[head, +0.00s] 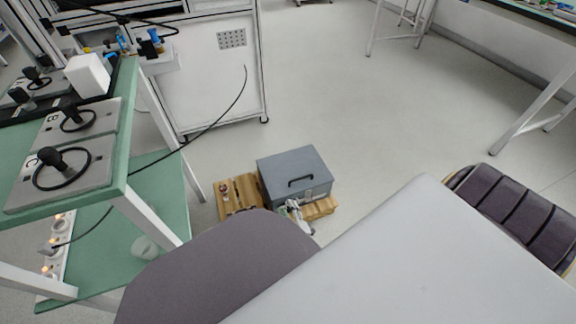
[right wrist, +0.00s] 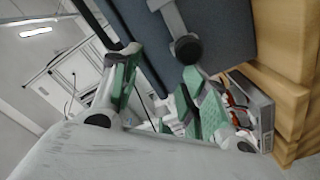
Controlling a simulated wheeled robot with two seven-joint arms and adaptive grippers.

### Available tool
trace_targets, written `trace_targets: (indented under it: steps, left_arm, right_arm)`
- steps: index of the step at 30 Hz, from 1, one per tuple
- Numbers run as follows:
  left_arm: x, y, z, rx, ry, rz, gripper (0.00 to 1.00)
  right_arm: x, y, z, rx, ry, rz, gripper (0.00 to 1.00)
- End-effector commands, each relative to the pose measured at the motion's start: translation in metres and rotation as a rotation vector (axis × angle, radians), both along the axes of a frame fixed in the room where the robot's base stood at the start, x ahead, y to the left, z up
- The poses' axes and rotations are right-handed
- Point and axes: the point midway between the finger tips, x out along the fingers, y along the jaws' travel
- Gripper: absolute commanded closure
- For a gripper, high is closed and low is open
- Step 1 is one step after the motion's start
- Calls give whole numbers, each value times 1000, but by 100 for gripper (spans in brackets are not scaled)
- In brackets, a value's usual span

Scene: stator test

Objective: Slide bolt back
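A blue-grey box (head: 293,172) with a black handle (head: 301,181) stands on a wooden pallet on the floor. A small light metal fitting (head: 307,194) shows on its front, possibly the bolt; it is too small to read. My right gripper (head: 294,210) is low in front of the box. In the right wrist view its green-padded fingers (right wrist: 158,92) are spread apart with nothing between them. There, a grey metal piece with a dark round end (right wrist: 187,48) lies against the box (right wrist: 222,35), just beyond the fingers; I cannot tell whether it is the bolt. My left gripper is out of view.
The wooden pallet (head: 229,194) reaches out on both sides of the box. A small grey tray with red items (right wrist: 258,103) lies beside the wood. A green-topped table (head: 123,120) is at left, a white cabinet (head: 205,75) behind. Floor right of the box is clear.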

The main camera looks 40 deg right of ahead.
Motion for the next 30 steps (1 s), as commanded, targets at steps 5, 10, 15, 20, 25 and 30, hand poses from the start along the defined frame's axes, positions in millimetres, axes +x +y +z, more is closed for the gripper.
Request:
trace_targets:
  steps: [5,10,15,20,25,30]
  left_arm:
    - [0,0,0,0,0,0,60]
    - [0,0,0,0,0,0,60]
    - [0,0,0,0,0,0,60]
    - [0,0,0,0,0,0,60]
    - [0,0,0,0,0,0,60]
    - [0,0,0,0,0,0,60]
  right_arm:
    - [-1,0,9,1,-1,1,56]
    - [-1,0,19,1,0,1,56]
    - [0,0,29,1,0,1,56]
    - [0,0,39,0,-2,1,56]
    - [0,0,49,0,0,0,56]
    - [0,0,57,0,1,1,56]
